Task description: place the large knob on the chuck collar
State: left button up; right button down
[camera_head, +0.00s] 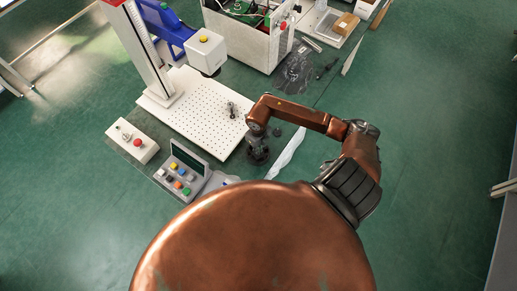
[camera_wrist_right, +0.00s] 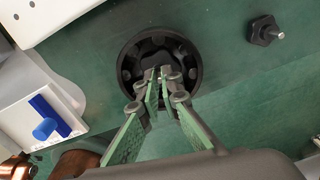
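In the right wrist view, a large black round part with a notched rim, which looks like the large knob (camera_wrist_right: 192,65), lies on the green surface. My right gripper (camera_wrist_right: 161,76) has its fingertips over its middle. The tips are close together; whether they pinch its centre is hidden. In the head view, the right gripper (camera_head: 257,152) points down beside the perforated plate's right edge, and the knob there is mostly hidden. A small metallic part (camera_head: 232,107) stands on the plate; I cannot tell whether it is the chuck collar. My left gripper is not in view.
A smaller black knob with a stud (camera_wrist_right: 264,31) lies nearby. The white perforated plate (camera_head: 190,105) carries a column. A white box with a red button (camera_head: 132,140) and a grey button console (camera_head: 185,172) stand left. An open equipment case (camera_head: 243,42) stands behind. Green surface right is mostly free.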

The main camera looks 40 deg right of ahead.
jog(key=shift+f, duration=0.1)
jog(key=c, duration=2.6)
grip_release()
jog(key=o, duration=0.4)
jog(key=shift+o, duration=0.2)
jog(key=shift+r, duration=0.25)
notch_tip(320, 180, up, 12)
jog(key=b, duration=0.1)
jog(key=shift+f, duration=0.1)
